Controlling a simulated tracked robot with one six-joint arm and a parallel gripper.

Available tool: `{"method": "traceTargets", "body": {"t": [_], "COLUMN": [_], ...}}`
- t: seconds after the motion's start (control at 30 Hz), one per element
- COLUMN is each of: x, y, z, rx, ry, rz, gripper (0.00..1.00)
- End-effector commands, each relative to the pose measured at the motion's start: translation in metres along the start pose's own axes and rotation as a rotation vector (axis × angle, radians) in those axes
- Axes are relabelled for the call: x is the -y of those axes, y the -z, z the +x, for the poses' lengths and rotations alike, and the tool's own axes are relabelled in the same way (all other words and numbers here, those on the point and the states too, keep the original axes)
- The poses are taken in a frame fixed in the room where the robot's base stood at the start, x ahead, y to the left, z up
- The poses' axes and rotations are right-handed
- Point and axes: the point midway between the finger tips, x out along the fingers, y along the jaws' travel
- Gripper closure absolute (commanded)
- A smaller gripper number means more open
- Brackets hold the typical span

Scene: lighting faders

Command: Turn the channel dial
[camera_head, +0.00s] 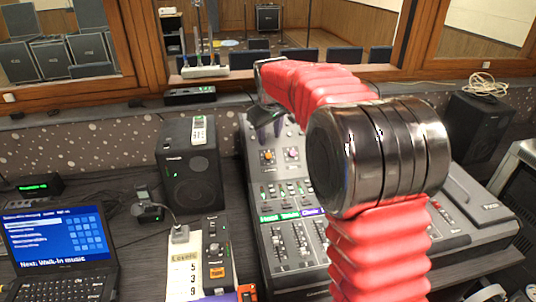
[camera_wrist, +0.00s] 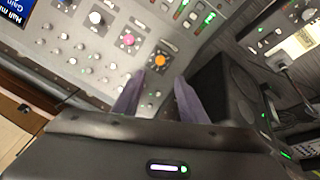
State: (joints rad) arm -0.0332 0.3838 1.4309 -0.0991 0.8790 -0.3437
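The mixing console (camera_head: 290,262) carries coloured dials on its upper panel. An orange dial (camera_head: 267,156) sits beside a pink-purple dial (camera_head: 291,154). In the wrist view the orange dial (camera_wrist: 162,60) lies just beyond the gap between my fingertips, with the pink dial (camera_wrist: 128,39) and a white dial (camera_wrist: 95,18) to its upper left. My gripper (camera_wrist: 160,80) is open with nothing between its two purple-grey fingers. In the head view my gripper (camera_head: 264,114) hangs over the console's back part, partly hidden by my red arm. Which dial is the channel dial cannot be told.
A black speaker (camera_head: 190,168) stands left of the console and shows close to my fingers in the wrist view (camera_wrist: 228,85). A small control box (camera_head: 217,258), a "Levels" note (camera_head: 184,272) and a laptop (camera_head: 62,245) lie left. Another speaker (camera_head: 476,128) stands right.

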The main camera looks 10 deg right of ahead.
Motion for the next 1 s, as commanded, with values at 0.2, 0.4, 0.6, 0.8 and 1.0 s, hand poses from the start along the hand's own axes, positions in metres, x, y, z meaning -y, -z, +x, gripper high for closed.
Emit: {"method": "traceTargets", "body": {"t": [0.2, 0.4, 0.6, 0.8, 1.0], "x": [0.0, 0.0, 0.0, 0.0, -0.001], "y": [-0.001, -0.001, -0.001, -0.001, -0.001], "z": [0.028, 0.059, 0.09, 0.117, 0.13], "rx": [0.003, 0.004, 0.003, 0.002, 0.001], "ry": [0.001, 0.001, 0.001, 0.001, 0.0], "rz": [0.001, 0.001, 0.001, 0.001, 0.001], "gripper": [0.62, 0.62, 0.62, 0.62, 0.62]}}
